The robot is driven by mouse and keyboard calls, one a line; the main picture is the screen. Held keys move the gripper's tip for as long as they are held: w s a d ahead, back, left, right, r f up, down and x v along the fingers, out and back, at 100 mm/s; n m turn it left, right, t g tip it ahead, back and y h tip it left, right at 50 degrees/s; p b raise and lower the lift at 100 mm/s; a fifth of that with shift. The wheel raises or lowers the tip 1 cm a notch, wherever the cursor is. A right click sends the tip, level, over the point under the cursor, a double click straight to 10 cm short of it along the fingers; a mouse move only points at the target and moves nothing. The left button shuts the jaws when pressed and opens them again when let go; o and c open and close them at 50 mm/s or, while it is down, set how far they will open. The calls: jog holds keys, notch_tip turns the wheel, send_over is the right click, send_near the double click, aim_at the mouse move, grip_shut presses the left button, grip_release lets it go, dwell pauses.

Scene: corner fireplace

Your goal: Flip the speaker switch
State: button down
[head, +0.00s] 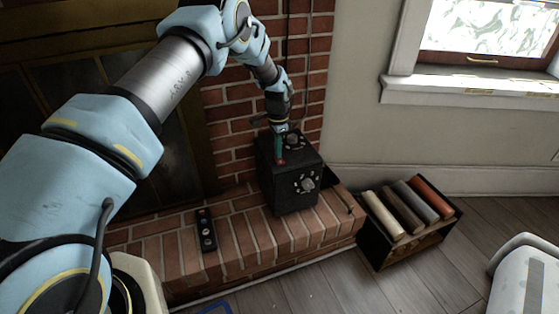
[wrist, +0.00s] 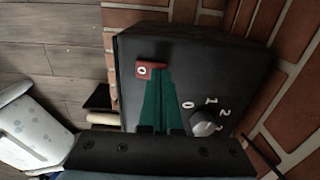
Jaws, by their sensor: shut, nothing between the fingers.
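The speaker (head: 278,192) is a black box standing on the brick hearth. In the wrist view its dark panel (wrist: 215,70) carries a small red switch (wrist: 143,71) marked with a white O. A grey knob (wrist: 205,125) with white numbers sits on the same panel. My gripper (wrist: 161,72) has green fingers, shut and empty, with the tips right beside the red switch. I cannot tell whether they touch it. In the head view my gripper (head: 280,157) comes down from above onto the speaker's top.
A dark remote-like object (head: 206,231) lies on the brick hearth (head: 240,235) left of the speaker. A dark crate (head: 400,250) with several rolls stands on the floor to the right. The brick wall (head: 305,60) rises behind the speaker. A white object (head: 525,275) stands at the far right.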

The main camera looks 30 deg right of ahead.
jog(key=shift+f, duration=0.15)
jog(key=shift+r+p, duration=1.9)
jog(key=shift+r, duration=1.65)
jog(key=shift+a, duration=0.1)
jog(key=w+a+r+n+p, duration=0.3)
jog(key=a+r+n+p, duration=0.5)
jog(key=a+r, duration=1.55)
jog(key=s+a+r+n+p, duration=0.1)
jog(key=s+a+r+n, duration=0.2)
jog(key=s+a, duration=0.2)
jog(key=s+a+r+n+t+p, duration=0.1)
jog(key=s+a+r+n, duration=0.3)
jog(key=a, duration=0.6)
jog(key=s+a+r+n+p, duration=0.1)
jog(key=s+a+r+n, duration=0.2)
jog(key=s+a, duration=0.4)
jog(key=shift+a+r+n+t+p, duration=0.15)
jog(key=shift+a+n+t+p, duration=0.2)
jog(key=shift+a+n, duration=0.4)
